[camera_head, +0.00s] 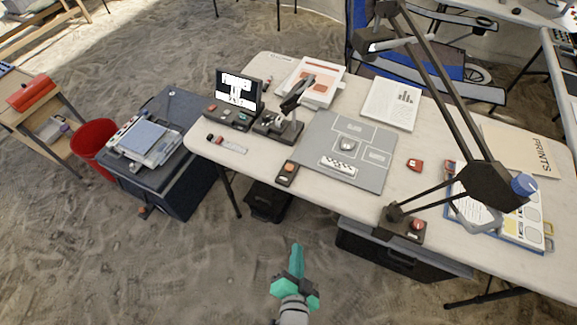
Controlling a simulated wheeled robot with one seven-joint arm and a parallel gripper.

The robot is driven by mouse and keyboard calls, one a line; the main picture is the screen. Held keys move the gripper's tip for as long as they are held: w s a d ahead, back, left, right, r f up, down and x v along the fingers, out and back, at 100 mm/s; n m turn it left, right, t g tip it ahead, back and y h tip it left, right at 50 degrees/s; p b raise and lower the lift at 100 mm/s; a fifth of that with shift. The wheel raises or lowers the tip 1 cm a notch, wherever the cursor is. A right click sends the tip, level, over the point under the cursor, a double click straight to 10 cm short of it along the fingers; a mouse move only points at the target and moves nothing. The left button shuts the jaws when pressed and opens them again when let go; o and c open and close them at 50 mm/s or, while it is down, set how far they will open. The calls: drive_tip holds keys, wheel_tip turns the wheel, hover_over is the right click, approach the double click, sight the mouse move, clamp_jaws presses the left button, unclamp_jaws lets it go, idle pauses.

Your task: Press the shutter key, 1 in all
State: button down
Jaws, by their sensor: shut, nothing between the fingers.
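Several button units stand on the white table, and their labels are too small to read, so I cannot tell for sure which is the shutter key. A small dark box with an orange button (288,170) sits at the table's front edge, left of the grey mat. A red button (416,224) is on the lamp's base. My teal gripper (297,248) is shut and empty. It is in front of the table, below the orange button in the picture, apart from everything.
The grey mat (318,133) holds a small grey object (347,143) and a scale strip. A dark stand (279,127) is left of it. The black lamp arm (440,80) reaches over the table's right side. A red bucket (94,135) stands left. Sandy floor in front is open.

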drive_tip(key=w+a+r+m+g, duration=0.1)
drive_tip(key=w+r+m, duration=0.1)
drive_tip(key=w, duration=0.6)
drive_tip(key=w+a+r+m+g+y, duration=0.1)
drive_tip(key=w+m, duration=0.4)
drive_tip(key=w, duration=0.2)
drive_tip(key=w+a+r+m+g+y, duration=0.1)
drive_tip(key=w+m, duration=0.3)
drive_tip(key=w, duration=0.4)
drive_tip(key=shift+w+a+r, duration=0.1)
drive_tip(key=shift+w+r, duration=0.2)
drive_tip(key=shift+r, duration=0.55)
drive_tip(key=w+a+r+m+g+y, duration=0.1)
drive_tip(key=w+r+m, duration=0.2)
drive_tip(key=w+r, duration=0.2)
drive_tip(key=shift+r+g, duration=0.3)
drive_tip(key=shift+r, duration=0.9)
drive_tip(key=shift+a, duration=0.1)
hover_over(290, 169)
wheel_tip(290, 169, down, 8)
drive_tip(key=shift+f, duration=0.1)
drive_tip(key=shift+s+f, duration=0.1)
drive_tip(key=shift+f, duration=0.15)
